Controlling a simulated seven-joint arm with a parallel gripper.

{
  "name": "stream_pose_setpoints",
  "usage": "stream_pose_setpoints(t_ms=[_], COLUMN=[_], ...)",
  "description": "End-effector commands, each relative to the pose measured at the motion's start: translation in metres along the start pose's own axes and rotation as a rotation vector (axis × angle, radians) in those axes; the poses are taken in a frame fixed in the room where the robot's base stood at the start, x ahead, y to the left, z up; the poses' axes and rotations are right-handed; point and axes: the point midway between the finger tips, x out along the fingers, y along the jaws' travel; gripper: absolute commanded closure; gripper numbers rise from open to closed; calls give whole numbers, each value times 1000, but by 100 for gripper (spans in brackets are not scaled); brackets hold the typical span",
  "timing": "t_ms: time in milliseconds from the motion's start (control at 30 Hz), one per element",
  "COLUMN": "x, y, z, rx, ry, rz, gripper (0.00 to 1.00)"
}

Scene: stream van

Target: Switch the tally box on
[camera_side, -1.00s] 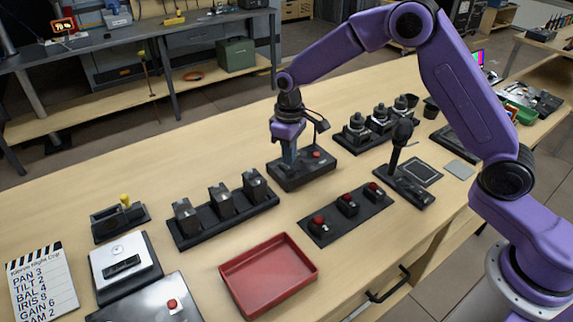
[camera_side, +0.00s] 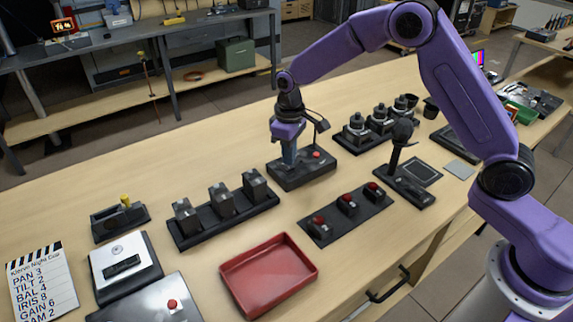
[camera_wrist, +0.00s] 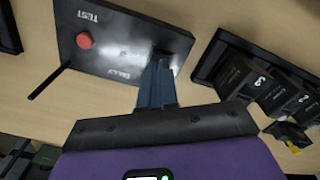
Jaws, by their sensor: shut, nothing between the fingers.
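The tally box (camera_side: 318,174) is a low black box on the wooden table, below my gripper in the side view. In the wrist view the box (camera_wrist: 112,38) shows the words TEST and TALLY. Its red button (camera_side: 316,154) sits near TEST; it also shows in the wrist view (camera_wrist: 85,40). My gripper (camera_side: 289,166) points down, shut and empty, with its fingertips at the TALLY end, away from the red button. In the wrist view the fingers (camera_wrist: 160,68) hide the spot beneath them, so the switch and any contact cannot be made out.
A rack of numbered black blocks (camera_side: 222,207) stands to the left in the side view. A panel of red buttons (camera_side: 347,213) lies in front, with an empty red tray (camera_side: 268,275) nearer. Several round-topped devices (camera_side: 380,122) and a black upright lever (camera_side: 401,140) stand to the right.

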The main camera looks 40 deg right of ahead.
Motion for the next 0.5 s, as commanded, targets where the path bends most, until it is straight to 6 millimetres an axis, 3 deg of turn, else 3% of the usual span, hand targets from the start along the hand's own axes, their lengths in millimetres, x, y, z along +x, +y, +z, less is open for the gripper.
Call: stream_pose_setpoints(t_ms=[500], x=[7], y=[0], z=[0], rx=[0], ry=[-1], rz=[0], gripper=[100])
